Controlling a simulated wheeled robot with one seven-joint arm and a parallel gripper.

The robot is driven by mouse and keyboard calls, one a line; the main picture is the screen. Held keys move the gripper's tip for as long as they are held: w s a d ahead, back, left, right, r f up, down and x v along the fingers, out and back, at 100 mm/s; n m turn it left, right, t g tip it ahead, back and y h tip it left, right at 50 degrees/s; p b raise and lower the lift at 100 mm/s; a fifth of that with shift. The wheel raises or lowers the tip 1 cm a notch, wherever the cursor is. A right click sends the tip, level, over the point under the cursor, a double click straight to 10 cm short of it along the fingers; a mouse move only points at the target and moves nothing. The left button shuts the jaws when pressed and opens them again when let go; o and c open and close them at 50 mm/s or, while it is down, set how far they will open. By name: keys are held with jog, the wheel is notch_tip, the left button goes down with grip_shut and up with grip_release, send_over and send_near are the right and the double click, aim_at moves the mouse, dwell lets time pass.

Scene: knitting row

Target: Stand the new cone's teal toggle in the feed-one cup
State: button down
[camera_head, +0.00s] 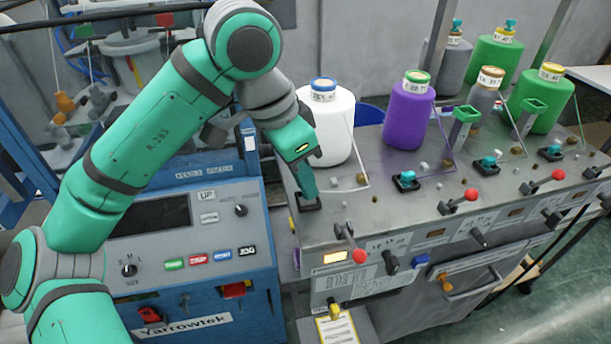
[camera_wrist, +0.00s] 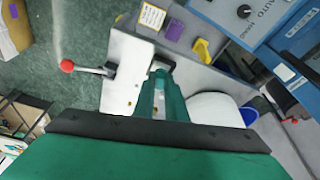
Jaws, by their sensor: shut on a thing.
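My gripper (camera_head: 309,190) points down at the left end of the grey machine top, its fingertips at the black feed-one cup (camera_head: 307,204). In the wrist view my gripper's teal fingers (camera_wrist: 160,82) reach to the cup (camera_wrist: 161,67). They are shut on the teal toggle, which the fingers hide; I cannot tell whether it touches or sits inside the cup. The white cone (camera_head: 337,130) with a blue top ring stands just behind and right of the gripper; it also shows in the wrist view (camera_wrist: 214,108).
Purple (camera_head: 407,120) and green (camera_head: 545,105) cones stand to the right. Several other black cups hold teal toggles, such as the nearest one (camera_head: 406,181). A red-knobbed lever (camera_head: 354,250) stands in front of the feed-one cup. A blue control box (camera_head: 205,270) is left.

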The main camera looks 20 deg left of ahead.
jog(key=shift+f, duration=0.7)
jog(key=c, duration=1.8)
grip_release()
jog(key=shift+o, duration=0.4)
jog(key=v, duration=1.1)
jog(key=shift+r, duration=0.1)
